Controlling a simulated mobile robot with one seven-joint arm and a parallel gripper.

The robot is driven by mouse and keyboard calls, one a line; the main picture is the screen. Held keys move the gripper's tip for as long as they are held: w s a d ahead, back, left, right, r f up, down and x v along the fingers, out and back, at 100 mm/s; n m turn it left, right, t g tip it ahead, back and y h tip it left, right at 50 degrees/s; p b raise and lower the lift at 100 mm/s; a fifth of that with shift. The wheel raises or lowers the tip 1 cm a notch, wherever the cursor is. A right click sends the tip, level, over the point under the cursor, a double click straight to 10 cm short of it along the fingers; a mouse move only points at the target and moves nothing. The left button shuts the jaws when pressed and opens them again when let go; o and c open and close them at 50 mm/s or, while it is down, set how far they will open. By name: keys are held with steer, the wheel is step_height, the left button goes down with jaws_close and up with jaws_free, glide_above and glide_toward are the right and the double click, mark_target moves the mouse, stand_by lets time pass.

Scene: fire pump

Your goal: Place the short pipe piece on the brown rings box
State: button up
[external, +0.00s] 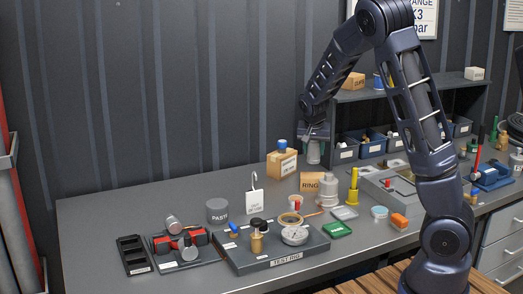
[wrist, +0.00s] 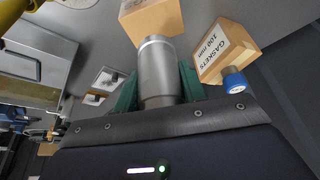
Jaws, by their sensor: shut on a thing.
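The short pipe piece (wrist: 157,72) is a grey metal cylinder with a light band near one end. My gripper (wrist: 157,92) is shut on it, with a green finger on each side. In the external view my gripper (external: 314,136) holds the pipe piece (external: 313,153) in the air above the back of the bench. The brown rings box (external: 311,182) stands on the bench below it, marked RING. A plain brown box face, seemingly the rings box (wrist: 150,18), lies just beyond the pipe's far end in the wrist view. I cannot tell the gap between them.
A gaskets box (external: 282,164) with a blue-capped item (external: 282,145) on top stands left of the rings box. A grey flanged part (external: 327,188) and a yellow stand (external: 353,188) are to its right. A shelf (external: 400,94) with blue bins is behind.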

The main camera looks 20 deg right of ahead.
mark_target(313, 161)
steer(key=shift+f, duration=2.45)
steer(key=shift+f, duration=0.15)
steer(key=o, duration=1.2)
steer(key=shift+c, duration=0.2)
steer(key=v, duration=1.2)
steer(key=s+d+r+n+y, duration=0.2)
steer(key=s+r, duration=0.3)
steer(key=s, duration=0.5)
steer(key=s+d+r+n+y, duration=0.1)
steer(key=s+d+r, duration=0.3)
steer(key=s, duration=0.5)
steer(key=s+a+r+n, duration=0.1)
steer(key=s+n, duration=0.1)
steer(key=s, duration=0.6)
steer(key=s+a+r+n+t, duration=0.1)
steer(key=s+r+n, duration=0.1)
steer(key=s, duration=0.7)
steer(key=shift+s+a+r, duration=0.15)
steer(key=shift+s+r, duration=0.05)
